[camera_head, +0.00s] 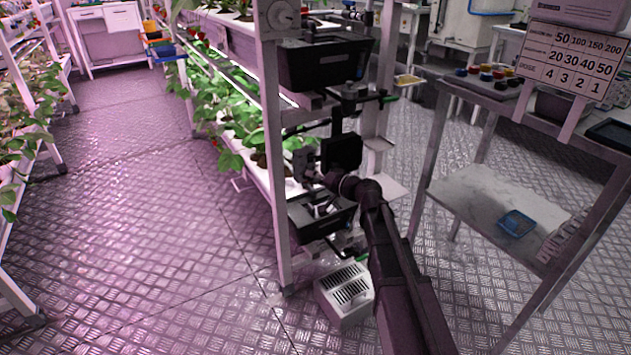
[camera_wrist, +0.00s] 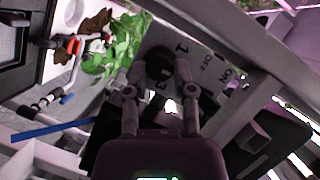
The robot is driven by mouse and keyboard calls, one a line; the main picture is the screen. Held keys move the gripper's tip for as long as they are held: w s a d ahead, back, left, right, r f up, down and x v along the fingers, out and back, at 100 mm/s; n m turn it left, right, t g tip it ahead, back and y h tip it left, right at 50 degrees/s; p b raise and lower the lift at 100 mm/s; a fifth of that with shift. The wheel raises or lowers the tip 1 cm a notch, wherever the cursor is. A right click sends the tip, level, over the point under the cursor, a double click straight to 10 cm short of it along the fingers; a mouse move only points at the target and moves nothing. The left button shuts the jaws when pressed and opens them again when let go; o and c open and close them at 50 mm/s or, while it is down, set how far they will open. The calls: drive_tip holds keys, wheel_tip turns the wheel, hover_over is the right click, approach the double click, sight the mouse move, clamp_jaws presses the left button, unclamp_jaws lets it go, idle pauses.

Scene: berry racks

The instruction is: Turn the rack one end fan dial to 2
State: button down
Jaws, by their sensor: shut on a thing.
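The fan dial (camera_wrist: 159,62) is a dark round knob on a pale panel (camera_wrist: 203,78) at the rack's end. In the wrist view, a printed 1 is at its upper right and a 3 just below it; I cannot make out a 2 or the pointer. The words OFF and ON stand to the right. My gripper (camera_wrist: 161,68) has one finger on each side of the knob and is shut on it. In the head view my gripper (camera_head: 308,162) is at the rack's end post (camera_head: 276,150), and the dial is hidden behind my arm.
Black bins (camera_head: 325,62) hang on the rack end above and below my gripper. A white vented box (camera_head: 344,292) stands on the floor below. Green plants (camera_head: 228,110) fill the rack's left side. A metal table (camera_head: 490,205) stands to the right. The left aisle floor is clear.

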drive_tip(key=shift+w+m, duration=0.2)
drive_tip(key=shift+m, duration=0.2)
drive_tip(key=shift+c, duration=2.2)
unclamp_jaws()
drive_tip(key=shift+s, duration=0.1)
drive_tip(key=shift+s, duration=0.1)
